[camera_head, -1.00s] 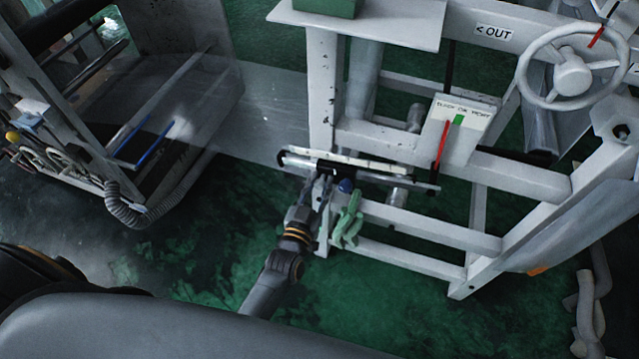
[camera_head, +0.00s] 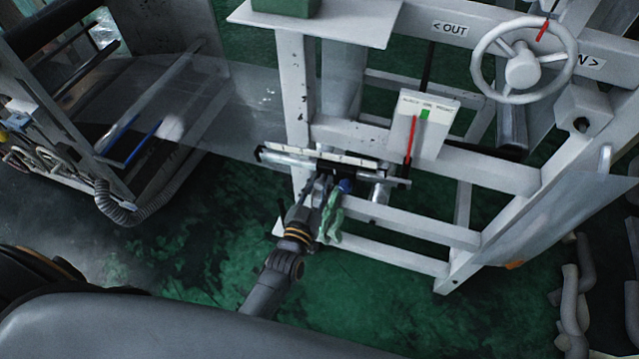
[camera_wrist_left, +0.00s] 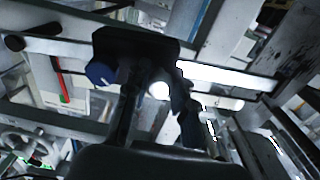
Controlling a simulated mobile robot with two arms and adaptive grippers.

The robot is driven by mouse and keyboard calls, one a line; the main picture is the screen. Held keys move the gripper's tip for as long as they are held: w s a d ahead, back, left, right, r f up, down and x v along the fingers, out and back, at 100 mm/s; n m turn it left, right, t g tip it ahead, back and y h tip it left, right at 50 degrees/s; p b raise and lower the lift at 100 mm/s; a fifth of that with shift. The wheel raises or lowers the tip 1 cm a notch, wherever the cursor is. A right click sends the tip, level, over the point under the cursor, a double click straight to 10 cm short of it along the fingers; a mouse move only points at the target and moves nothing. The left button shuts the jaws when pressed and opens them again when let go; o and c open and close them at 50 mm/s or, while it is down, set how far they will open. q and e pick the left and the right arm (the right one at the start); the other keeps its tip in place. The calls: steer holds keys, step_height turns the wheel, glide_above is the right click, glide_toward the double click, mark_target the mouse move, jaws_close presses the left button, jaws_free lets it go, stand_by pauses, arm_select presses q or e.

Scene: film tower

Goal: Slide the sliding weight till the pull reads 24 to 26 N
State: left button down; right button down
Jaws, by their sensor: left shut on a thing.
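The sliding weight is a dark block (camera_head: 338,168) with a blue knob (camera_head: 346,186) on the horizontal bar (camera_head: 396,181) at the front of the pale frame. My left gripper (camera_head: 325,187) is shut on the weight from below, partly hiding it. In the left wrist view the dark block (camera_wrist_left: 135,45) and blue knob (camera_wrist_left: 100,73) show just beyond the fingers (camera_wrist_left: 158,92). The pull gauge is a pale plate (camera_head: 433,138) with a red pointer (camera_head: 410,140) and a green mark (camera_head: 424,114). The pointer tip stands just left of the green mark. My right gripper is not in view.
Green gloves (camera_head: 332,215) hang close beside my left gripper. A handwheel (camera_head: 522,70) stands at the upper right. A clear film (camera_head: 230,110) spans to the left-hand rack, where a grey hose (camera_head: 120,210) hangs. The green floor in front is mostly clear.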

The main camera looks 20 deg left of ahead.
arm_select(q)
steer(key=c, duration=1.1)
jaws_free()
steer(key=shift+a+f, duration=0.2)
steer(key=shift+a, duration=0.3)
steer(key=shift+d, duration=0.1)
steer(key=shift+d+r, duration=0.1)
steer(key=shift+s, duration=0.2)
steer(key=s, duration=1.1)
steer(key=shift+s, duration=0.3)
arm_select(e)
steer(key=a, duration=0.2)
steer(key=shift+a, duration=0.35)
